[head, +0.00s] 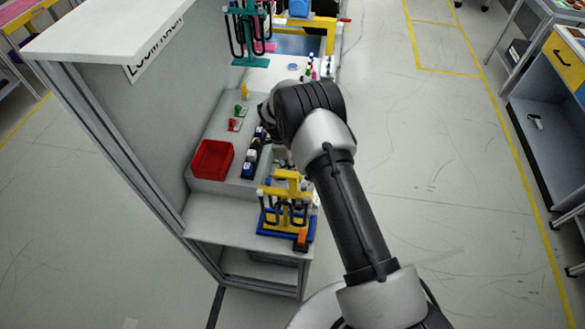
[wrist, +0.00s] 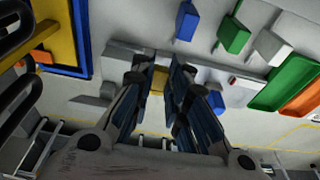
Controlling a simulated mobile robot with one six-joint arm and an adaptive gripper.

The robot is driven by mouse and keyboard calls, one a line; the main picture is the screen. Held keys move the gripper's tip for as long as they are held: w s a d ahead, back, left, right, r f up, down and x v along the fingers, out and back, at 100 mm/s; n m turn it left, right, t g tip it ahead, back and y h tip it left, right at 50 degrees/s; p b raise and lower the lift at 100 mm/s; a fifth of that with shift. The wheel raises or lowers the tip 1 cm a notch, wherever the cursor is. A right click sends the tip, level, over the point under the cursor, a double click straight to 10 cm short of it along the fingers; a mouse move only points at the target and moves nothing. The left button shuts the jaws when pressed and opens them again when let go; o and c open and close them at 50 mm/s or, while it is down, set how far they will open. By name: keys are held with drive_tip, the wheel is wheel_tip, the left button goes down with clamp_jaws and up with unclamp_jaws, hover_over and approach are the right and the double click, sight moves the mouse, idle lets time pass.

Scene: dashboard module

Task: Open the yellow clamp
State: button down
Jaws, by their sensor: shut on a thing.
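In the wrist view, my gripper (wrist: 159,70) has its two dark fingers closed around a small yellow piece, the yellow clamp (wrist: 157,83). Only a little of the clamp shows between the fingers, so I cannot tell its handle's angle. In the head view, my wrist hides most of the gripper (head: 282,152) and the clamp held there. The gripper is low over the grey bench, just right of the dark and blue small parts.
A red bin (head: 212,159) stands on the bench at left. A yellow and blue rack (head: 287,205) stands close in front of the gripper. A small upright yellow piece (head: 244,92) stands farther back. A teal rack (head: 248,35) is behind. Open floor lies right.

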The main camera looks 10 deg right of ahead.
idle(0.3)
drive_tip(key=c, duration=1.8)
unclamp_jaws()
drive_tip(key=shift+a, duration=0.1)
drive_tip(key=shift+c, duration=0.2)
wheel_tip(320, 180, up, 12)
drive_tip(key=a, duration=0.2)
drive_tip(key=shift+w, duration=0.35)
